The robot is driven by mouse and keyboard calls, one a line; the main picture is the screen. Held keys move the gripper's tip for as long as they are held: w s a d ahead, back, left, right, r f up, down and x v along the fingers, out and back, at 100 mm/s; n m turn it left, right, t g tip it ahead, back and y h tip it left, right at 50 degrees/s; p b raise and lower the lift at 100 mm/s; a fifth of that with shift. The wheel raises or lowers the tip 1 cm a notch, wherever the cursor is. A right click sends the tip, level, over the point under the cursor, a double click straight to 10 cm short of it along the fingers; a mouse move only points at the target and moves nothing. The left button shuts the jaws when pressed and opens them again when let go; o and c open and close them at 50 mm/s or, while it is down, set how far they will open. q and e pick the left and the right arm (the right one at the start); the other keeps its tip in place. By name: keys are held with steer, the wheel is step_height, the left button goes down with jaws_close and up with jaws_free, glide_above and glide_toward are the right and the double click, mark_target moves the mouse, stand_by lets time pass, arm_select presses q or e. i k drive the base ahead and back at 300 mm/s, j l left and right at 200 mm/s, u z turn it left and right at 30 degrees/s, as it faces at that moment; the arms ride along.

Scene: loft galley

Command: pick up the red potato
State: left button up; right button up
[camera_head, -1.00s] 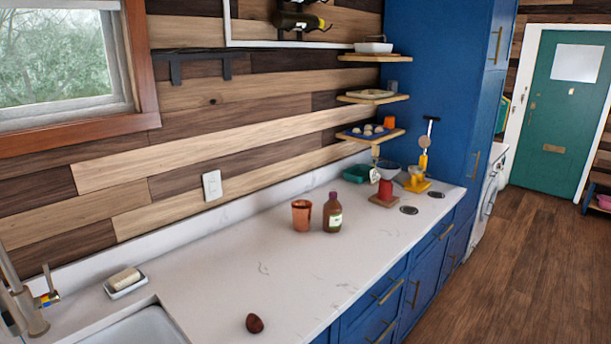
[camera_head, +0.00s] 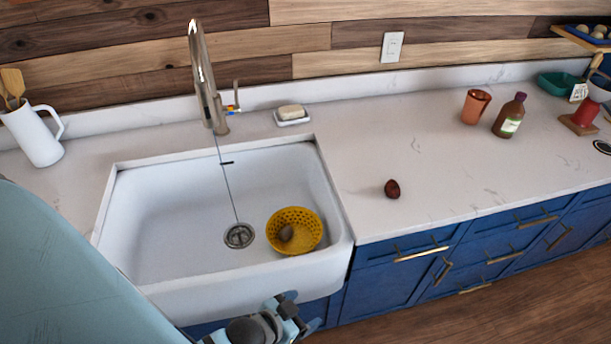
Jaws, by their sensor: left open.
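A small dark red potato (camera_head: 392,189) lies alone on the white countertop, to the right of the sink. My left gripper (camera_head: 288,305) shows at the bottom of the head view, in front of the sink's front edge. It is open, and no object shows between its fingers. It is apart from the potato, lower and to the left in the picture. My right gripper is not in view.
The white sink (camera_head: 165,215) holds a yellow colander (camera_head: 308,225) with a brownish round item (camera_head: 286,233) in it. A tall faucet (camera_head: 204,80), soap dish (camera_head: 292,121), orange cup (camera_head: 475,106) and brown bottle (camera_head: 509,115) stand around. Counter around the potato is clear.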

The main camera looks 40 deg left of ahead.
mark_target(392, 190)
steer(key=u, duration=1.55)
steer(key=l, duration=2.05)
